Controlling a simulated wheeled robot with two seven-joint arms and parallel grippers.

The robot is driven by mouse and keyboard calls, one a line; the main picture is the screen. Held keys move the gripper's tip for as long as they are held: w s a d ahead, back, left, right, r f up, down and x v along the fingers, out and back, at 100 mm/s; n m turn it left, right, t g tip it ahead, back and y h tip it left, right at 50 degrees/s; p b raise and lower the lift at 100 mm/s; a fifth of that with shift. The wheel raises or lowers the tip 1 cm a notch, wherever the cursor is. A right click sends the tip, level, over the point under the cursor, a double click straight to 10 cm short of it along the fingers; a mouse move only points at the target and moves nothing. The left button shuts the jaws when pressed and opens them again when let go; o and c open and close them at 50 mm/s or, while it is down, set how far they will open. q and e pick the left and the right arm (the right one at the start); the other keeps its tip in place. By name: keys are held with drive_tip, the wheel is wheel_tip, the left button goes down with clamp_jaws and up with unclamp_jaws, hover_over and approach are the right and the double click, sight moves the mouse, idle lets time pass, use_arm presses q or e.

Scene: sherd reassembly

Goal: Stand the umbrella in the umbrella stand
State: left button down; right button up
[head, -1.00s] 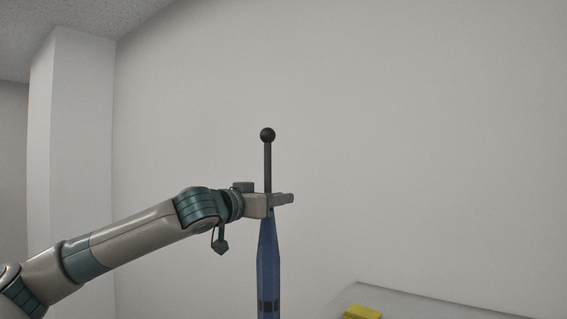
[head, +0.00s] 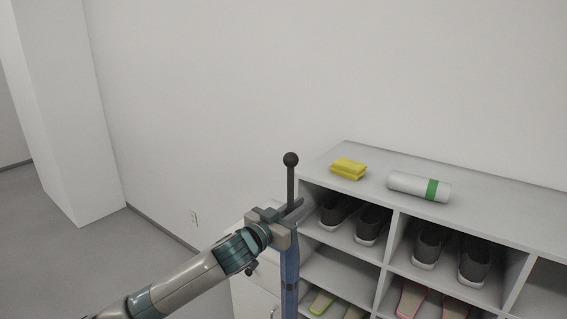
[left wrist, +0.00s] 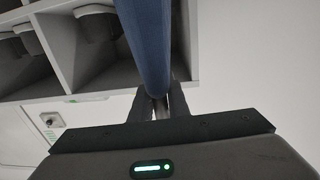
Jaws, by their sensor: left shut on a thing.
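The umbrella (head: 291,268) is blue with a dark band, a dark shaft and a round black knob at its top. It hangs upright in front of the left end of the shoe shelf. My left gripper (head: 284,222) is shut on it just below the bare shaft. In the left wrist view the blue umbrella (left wrist: 148,45) runs between the two fingers of my left gripper (left wrist: 158,105). The umbrella's lower end is out of frame. No umbrella stand is in view. My right gripper is not in view.
A grey shoe shelf (head: 325,165) stands against the wall, with dark shoes (head: 430,245) and slippers in its compartments. A yellow folded cloth (head: 348,168) and a white roll with a green band (head: 418,186) lie on top. Open floor (head: 95,265) is at the left.

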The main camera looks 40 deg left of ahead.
use_arm(q)
drive_tip(key=s+d+f+h, duration=0.1)
drive_tip(key=d+f, duration=0.3)
drive_tip(key=d, duration=0.3)
drive_tip(key=s+d+f, duration=0.2)
drive_tip(key=d+f, duration=0.2)
drive_tip(key=d, duration=0.2)
drive_tip(key=s+d, duration=0.4)
drive_tip(key=d, duration=1)
drive_tip(key=shift+s+r+m+b, duration=0.2)
drive_tip(key=shift+r+m+b, duration=0.1)
drive_tip(key=shift+r+b, duration=0.05)
